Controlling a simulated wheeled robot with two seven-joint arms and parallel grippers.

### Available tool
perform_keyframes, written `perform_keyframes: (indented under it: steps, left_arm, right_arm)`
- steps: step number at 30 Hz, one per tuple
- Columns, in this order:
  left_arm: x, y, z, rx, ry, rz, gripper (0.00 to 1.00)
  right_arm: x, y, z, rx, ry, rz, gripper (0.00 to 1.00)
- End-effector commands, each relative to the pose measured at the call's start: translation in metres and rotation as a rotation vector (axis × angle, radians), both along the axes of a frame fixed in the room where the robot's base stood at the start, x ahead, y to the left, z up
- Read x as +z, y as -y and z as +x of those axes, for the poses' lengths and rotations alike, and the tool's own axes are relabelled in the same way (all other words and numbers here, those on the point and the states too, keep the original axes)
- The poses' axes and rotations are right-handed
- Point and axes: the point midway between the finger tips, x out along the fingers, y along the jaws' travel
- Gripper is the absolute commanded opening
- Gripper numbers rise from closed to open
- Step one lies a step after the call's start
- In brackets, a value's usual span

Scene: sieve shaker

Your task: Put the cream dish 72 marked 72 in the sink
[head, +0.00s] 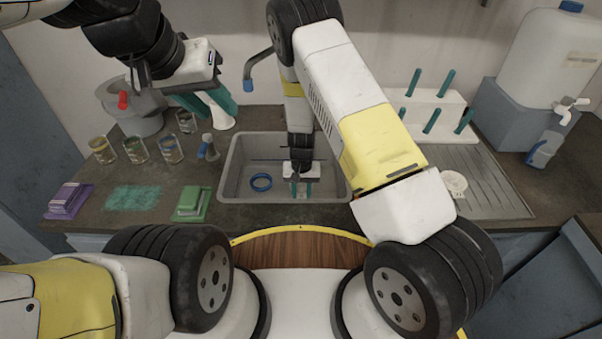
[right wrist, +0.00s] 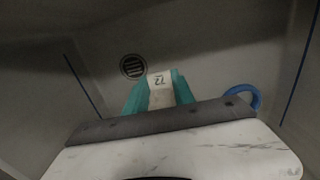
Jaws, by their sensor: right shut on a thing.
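The sink (head: 229,177) is a grey basin in the middle of the counter. My right gripper (head: 301,188) reaches down inside it. In the right wrist view its teal fingers (right wrist: 158,94) are shut on a small cream dish 72 (right wrist: 159,79), with the mark 72 showing. The dish is over the sink floor near the drain (right wrist: 133,66); whether it touches the floor I cannot tell. Most of the dish is hidden by the gripper. My left gripper (head: 208,104) is above the back left of the counter, its teal fingers apart.
A pale round dish (head: 453,182) sits on the drainer at right. Several jars (head: 135,150), a green block (head: 191,203) and a purple block (head: 68,200) stand left. A peg rack (head: 432,110) stands behind the drainer.

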Motion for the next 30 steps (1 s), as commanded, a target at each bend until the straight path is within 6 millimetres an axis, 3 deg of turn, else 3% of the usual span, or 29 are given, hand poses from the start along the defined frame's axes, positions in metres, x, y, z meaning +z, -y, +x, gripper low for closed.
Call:
perform_keyframes:
  steps: [4, 15, 16, 18, 30]
  left_arm:
    - [0.000, 0.000, 0.000, 0.000, 0.000, 0.000, 0.36]
    - [0.000, 0.000, 0.000, 0.000, 0.000, 0.000, 0.36]
    - [0.000, 0.000, 0.000, 0.000, 0.000, 0.000, 0.36]
    - [0.000, 0.000, 0.000, 0.000, 0.000, 0.000, 0.36]
    - [0.000, 0.000, 0.000, 0.000, 0.000, 0.000, 0.36]
  right_arm:
    - [-0.021, 0.000, -0.001, 0.000, -0.002, 0.000, 0.00]
    - [-0.025, 0.000, 0.000, 0.000, -0.001, 0.000, 0.00]
    - [-0.025, 0.000, 0.000, 0.000, 0.000, 0.000, 0.36]
    - [-0.024, 0.000, 0.000, 0.000, 0.000, 0.000, 0.50]
    - [-0.020, 0.000, 0.000, 0.001, 0.001, 0.000, 0.52]
